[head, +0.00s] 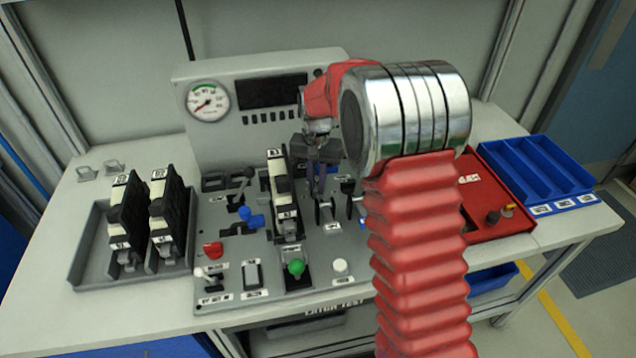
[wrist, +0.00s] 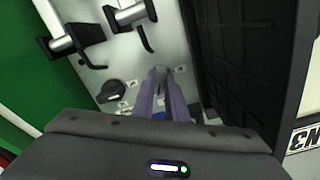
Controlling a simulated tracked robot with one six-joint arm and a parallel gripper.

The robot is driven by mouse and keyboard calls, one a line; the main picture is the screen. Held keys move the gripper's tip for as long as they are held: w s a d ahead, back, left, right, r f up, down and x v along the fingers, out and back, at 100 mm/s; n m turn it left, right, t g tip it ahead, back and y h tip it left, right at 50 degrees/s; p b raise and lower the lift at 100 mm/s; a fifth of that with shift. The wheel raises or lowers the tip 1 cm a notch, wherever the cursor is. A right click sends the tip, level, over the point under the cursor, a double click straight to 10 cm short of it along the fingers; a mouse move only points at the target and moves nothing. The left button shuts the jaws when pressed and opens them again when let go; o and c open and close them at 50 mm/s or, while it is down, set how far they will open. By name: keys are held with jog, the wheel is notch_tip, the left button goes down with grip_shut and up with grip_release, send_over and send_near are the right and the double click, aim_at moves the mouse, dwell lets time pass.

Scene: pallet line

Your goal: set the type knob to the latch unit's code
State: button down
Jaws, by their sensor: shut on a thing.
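The latch unit (head: 284,195), black and cream, stands upright in the panel's middle fixture. In the wrist view its dark ribbed side (wrist: 248,60) rises right of my fingers. A white label (wrist: 303,138) there, cut by the frame edge, seems to read "N3". My gripper (head: 318,188) points down at the panel just right of the unit. In the wrist view its purple fingers (wrist: 168,80) are close together at the panel, shut on what appears to be the type knob, mostly hidden between them. Its setting cannot be read.
A black rotary knob (wrist: 112,91) sits left of my fingers, with black-handled clamps (wrist: 130,14) beyond. Two similar units (head: 168,220) stand in a grey tray at left. A gauge (head: 207,100) and dark display (head: 272,91) stand behind. Red (head: 500,222) and blue (head: 545,183) trays lie right.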

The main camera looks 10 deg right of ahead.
aim_at(316, 185)
jog(key=shift+w+r+m, duration=0.15)
jog(key=shift+m, duration=0.35)
jog(key=c, duration=1.8)
grip_release()
jog(key=shift+o, duration=0.2)
notch_tip(316, 185, up, 14)
jog(key=shift+f, duration=0.25)
